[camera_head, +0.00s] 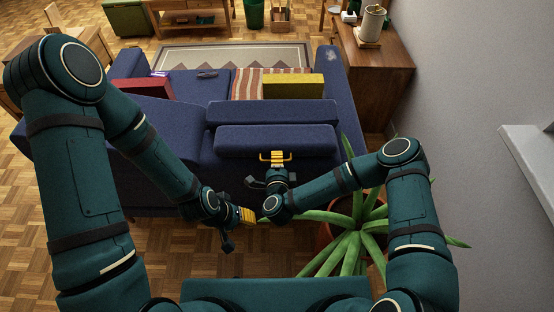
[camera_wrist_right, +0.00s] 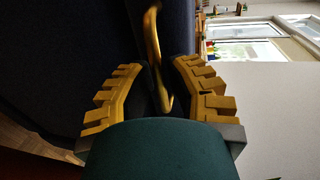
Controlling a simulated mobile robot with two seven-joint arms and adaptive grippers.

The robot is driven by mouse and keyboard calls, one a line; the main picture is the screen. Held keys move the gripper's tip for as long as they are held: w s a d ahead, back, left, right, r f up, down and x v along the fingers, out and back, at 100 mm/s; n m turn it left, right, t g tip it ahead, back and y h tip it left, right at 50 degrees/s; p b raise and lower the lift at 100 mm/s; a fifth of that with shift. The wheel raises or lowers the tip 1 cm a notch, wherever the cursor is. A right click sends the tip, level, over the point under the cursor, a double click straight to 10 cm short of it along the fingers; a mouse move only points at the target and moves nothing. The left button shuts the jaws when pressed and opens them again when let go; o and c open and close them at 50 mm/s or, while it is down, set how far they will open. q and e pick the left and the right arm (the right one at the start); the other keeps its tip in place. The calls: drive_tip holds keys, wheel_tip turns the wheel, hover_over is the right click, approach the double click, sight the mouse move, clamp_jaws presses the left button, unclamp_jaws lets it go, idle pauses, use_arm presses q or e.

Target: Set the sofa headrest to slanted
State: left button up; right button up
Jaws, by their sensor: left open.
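The blue sofa (camera_head: 185,130) is seen from behind in the head view. Its right headrest (camera_head: 275,140) is a blue padded block with a yellow handle (camera_head: 285,158) on its back. A second blue cushion block (camera_head: 270,111) lies just beyond it. My right gripper (camera_head: 277,170) is at the handle. My left gripper (camera_head: 250,215) is open and empty, below and left of the handle, apart from the sofa.
A green potted plant (camera_head: 350,240) stands close to my right arm. A wooden cabinet (camera_head: 382,85) lines the right wall, with a paper-roll-like object (camera_head: 371,25) on it. Red (camera_head: 140,91) and yellow (camera_head: 293,86) cushions lie on the seat. The floor left of the plant is clear.

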sight(277, 145)
drive_tip(key=shift+r, duration=0.1)
clamp_jaws()
drive_tip(key=shift+w+r+g+p, duration=0.25)
drive_tip(key=shift+r+p, duration=0.3)
drive_tip(key=shift+p, duration=0.45)
drive_tip(key=r+g+p, duration=0.1)
drive_tip(key=p, duration=0.1)
drive_tip(key=r+p, duration=0.1)
drive_tip(key=p, duration=0.1)
drive_tip(key=shift+w+r+g, duration=0.3)
drive_tip(key=shift+g, duration=0.05)
drive_tip(key=w+r+g+p, duration=0.1)
drive_tip(key=p, duration=0.2)
drive_tip(key=w+r+g+p, duration=0.1)
drive_tip(key=r+g+p, duration=0.1)
drive_tip(key=p, duration=0.1)
drive_tip(key=shift+w+r, duration=0.15)
drive_tip(key=shift+w+r+g+p, duration=0.3)
drive_tip(key=shift+w+g+p, duration=0.1)
drive_tip(key=shift+g+p, duration=0.25)
drive_tip(key=shift+w+r+p, duration=0.3)
drive_tip(key=shift+w+r, duration=0.05)
drive_tip(key=shift+w, duration=0.2)
drive_tip(key=o, duration=0.6)
unclamp_jaws()
drive_tip(key=shift+d, duration=0.1)
